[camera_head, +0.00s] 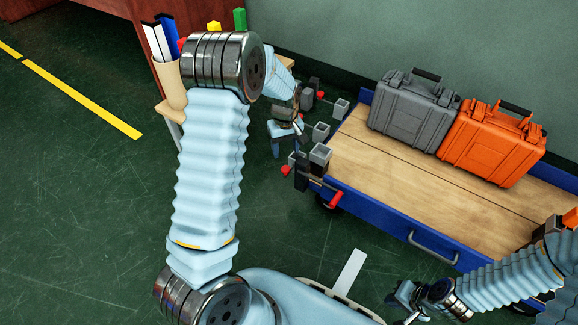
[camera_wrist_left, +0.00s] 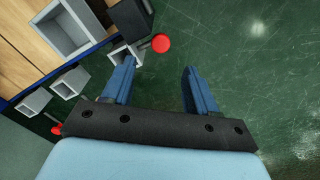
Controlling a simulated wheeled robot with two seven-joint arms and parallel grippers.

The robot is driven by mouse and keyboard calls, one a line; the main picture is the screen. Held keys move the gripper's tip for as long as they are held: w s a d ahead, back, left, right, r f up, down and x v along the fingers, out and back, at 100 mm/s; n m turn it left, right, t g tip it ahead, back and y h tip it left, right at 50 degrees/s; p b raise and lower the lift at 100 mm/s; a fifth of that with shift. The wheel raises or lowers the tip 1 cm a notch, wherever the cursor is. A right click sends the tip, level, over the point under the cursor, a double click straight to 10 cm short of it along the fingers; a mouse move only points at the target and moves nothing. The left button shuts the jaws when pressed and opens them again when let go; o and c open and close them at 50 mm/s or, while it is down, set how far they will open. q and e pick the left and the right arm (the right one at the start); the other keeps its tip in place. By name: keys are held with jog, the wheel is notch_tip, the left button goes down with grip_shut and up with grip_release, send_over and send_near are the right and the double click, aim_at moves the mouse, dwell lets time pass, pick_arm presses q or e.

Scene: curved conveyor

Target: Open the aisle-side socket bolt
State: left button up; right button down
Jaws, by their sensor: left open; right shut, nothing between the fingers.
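At the cart's left end, a bolt with a red knob (camera_head: 286,170) sits by the grey square socket (camera_head: 320,154) on the near, aisle side. In the left wrist view this red knob (camera_wrist_left: 161,43) lies just beyond the fingertips, in front of the gap and clear of both fingers. My left gripper (camera_head: 288,143) is open and empty, just above and behind the knob in the head view; its fingers (camera_wrist_left: 158,68) show apart in the wrist view. My right gripper (camera_head: 401,304) is shut and empty at the bottom, apart from the cart.
The blue cart (camera_head: 395,222) has a wooden deck with a grey case (camera_head: 412,100) and an orange case (camera_head: 492,140). Another red knob (camera_head: 320,95) and socket (camera_head: 341,108) are at the far corner. A red lever (camera_head: 336,200) is near the front corner. Floor at left is clear.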

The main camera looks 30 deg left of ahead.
aim_at(286, 168)
pick_arm(q)
notch_tip(286, 168, down, 9)
jog(key=shift+r+b, duration=0.1)
jog(key=shift+b, duration=0.5)
jog(key=shift+c, duration=0.5)
grip_shut()
